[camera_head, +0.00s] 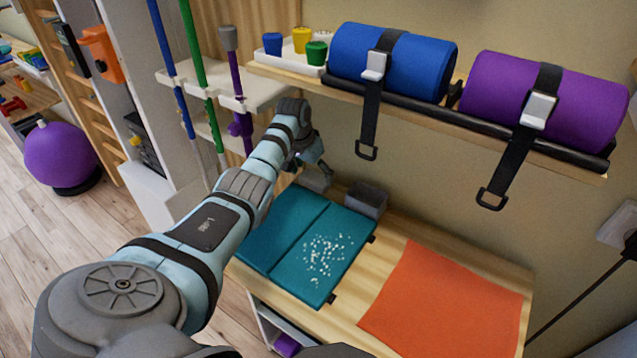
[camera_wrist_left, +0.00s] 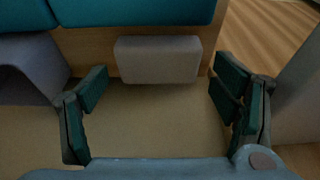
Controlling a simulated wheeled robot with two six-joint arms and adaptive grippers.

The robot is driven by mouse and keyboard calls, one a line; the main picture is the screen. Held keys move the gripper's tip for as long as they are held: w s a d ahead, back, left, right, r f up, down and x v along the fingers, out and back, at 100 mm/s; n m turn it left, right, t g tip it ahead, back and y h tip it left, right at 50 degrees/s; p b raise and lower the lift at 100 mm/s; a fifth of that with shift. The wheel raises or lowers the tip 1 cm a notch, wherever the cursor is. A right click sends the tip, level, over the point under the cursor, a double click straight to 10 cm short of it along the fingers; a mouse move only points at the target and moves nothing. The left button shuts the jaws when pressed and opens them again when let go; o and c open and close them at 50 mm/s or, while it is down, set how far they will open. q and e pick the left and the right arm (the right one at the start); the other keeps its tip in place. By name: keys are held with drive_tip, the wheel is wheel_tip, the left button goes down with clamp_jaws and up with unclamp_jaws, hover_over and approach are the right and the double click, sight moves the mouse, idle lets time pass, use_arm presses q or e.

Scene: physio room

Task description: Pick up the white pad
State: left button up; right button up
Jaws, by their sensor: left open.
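The white pad (camera_wrist_left: 158,60), a small block that looks pale grey in this light, lies on the wooden bench top beside the teal folded mat. In the head view the pad (camera_head: 315,180) is partly hidden by my left gripper. My left gripper (camera_head: 312,164) is above it, near the wall. In the left wrist view the gripper (camera_wrist_left: 162,88) is open and empty, with its fingers spread wider than the pad. The pad lies ahead of the gap between them, close to the mat edge. I cannot tell whether the fingers touch anything. My right gripper is not in view.
A grey open bin (camera_head: 366,199) stands close beside the pad. The teal mat (camera_head: 307,242) carries scattered white bits, and an orange cloth (camera_head: 445,300) lies right of it. A shelf (camera_head: 430,122) with blue and purple rolls overhangs the bench; its straps hang down. Upright poles stand left.

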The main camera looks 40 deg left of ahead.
use_arm(q)
drive_tip(key=x, duration=0.2)
drive_tip(key=shift+w+d+f+b, duration=0.1)
drive_tip(key=shift+f+b, duration=0.15)
drive_tip(key=shift+b, duration=0.1)
drive_tip(key=shift+r, duration=0.1)
drive_tip(key=shift+c, duration=0.2)
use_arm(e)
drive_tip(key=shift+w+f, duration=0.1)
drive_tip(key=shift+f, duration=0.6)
use_arm(q)
drive_tip(key=c, duration=0.8)
